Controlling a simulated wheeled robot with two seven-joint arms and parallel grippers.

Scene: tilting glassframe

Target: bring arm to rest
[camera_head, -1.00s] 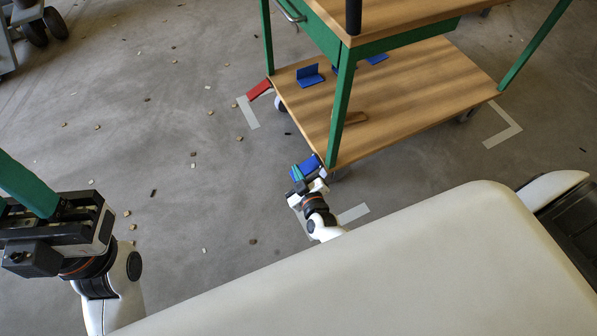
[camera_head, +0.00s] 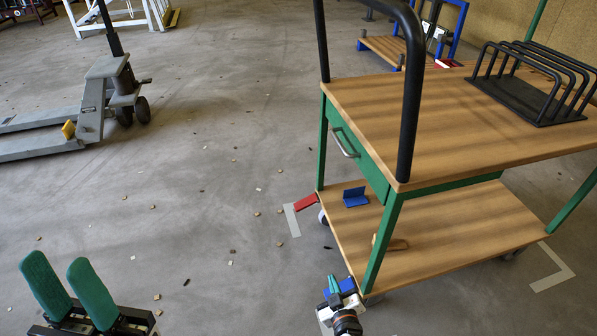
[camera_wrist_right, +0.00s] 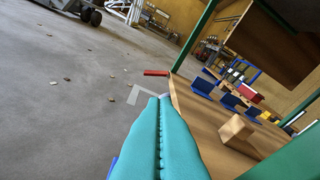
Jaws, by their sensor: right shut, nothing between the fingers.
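My left gripper (camera_head: 57,260) is at the lower left of the head view. Its two green fingers stand apart with nothing between them, over the bare floor. My right gripper (camera_head: 333,284) is at the bottom of the head view, beside the near corner of the trolley's lower shelf (camera_head: 440,262). In the right wrist view its teal fingers (camera_wrist_right: 160,98) lie against each other, shut and empty, alongside the shelf edge. A blue piece (camera_head: 347,284) shows right by this gripper; I cannot tell whether they touch.
The green-framed trolley has a wooden top (camera_head: 470,120) with a black rack (camera_head: 530,90) and a black upright handle (camera_head: 407,100). A blue bracket (camera_head: 355,197) and a wooden block (camera_wrist_right: 236,130) are on its lower shelf. A pallet truck (camera_head: 95,105) stands left. Floor between is mostly open, with small scattered bits.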

